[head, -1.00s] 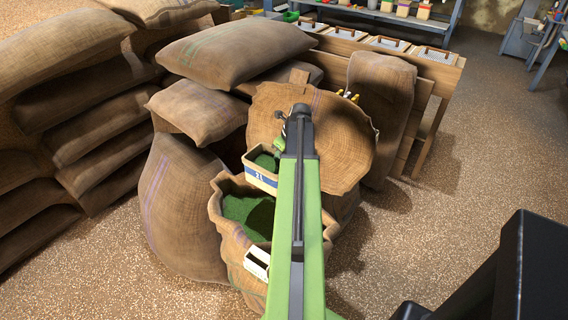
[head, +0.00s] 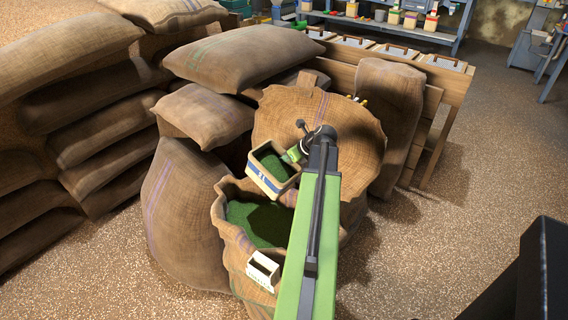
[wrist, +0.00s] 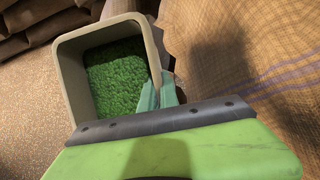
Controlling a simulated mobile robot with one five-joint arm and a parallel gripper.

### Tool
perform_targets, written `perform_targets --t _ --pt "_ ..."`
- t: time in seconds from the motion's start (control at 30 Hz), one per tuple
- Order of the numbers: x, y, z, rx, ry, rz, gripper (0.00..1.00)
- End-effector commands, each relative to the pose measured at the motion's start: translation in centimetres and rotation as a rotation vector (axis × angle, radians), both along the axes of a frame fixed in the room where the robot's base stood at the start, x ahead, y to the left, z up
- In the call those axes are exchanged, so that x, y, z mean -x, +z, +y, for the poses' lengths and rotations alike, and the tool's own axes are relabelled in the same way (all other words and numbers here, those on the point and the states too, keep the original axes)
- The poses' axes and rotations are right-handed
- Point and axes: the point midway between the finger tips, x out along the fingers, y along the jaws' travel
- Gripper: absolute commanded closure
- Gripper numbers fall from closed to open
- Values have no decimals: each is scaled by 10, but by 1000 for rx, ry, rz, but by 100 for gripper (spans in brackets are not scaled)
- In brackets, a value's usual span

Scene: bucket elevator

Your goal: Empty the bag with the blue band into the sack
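The bag with the blue band (head: 262,181) is a small beige, box-shaped container holding green grains. It hangs over the open sack (head: 232,240), tilted, with its grains still inside. The sack is brown burlap and holds the same green material. My gripper (head: 296,153) is at the bag's right side. In the wrist view, the bag (wrist: 72,85) shows its open mouth and grains, and the pale green fingertips of my gripper (wrist: 160,92) are closed on its near right wall. The arm hides part of the sack's right side.
A small white holder (head: 263,270) is on the sack's front. A large full sack (head: 180,205) stands to the left, with stacked sacks (head: 100,110) behind it. A round burlap sack top (head: 340,135) rises behind my gripper. Open floor (head: 460,200) lies at right.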

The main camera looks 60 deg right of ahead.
Motion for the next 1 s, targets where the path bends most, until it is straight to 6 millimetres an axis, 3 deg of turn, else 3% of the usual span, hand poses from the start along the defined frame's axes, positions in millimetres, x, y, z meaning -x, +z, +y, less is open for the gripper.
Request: perform_targets --t 1.0 --pt "11 7 2 40 -1 -386 100"
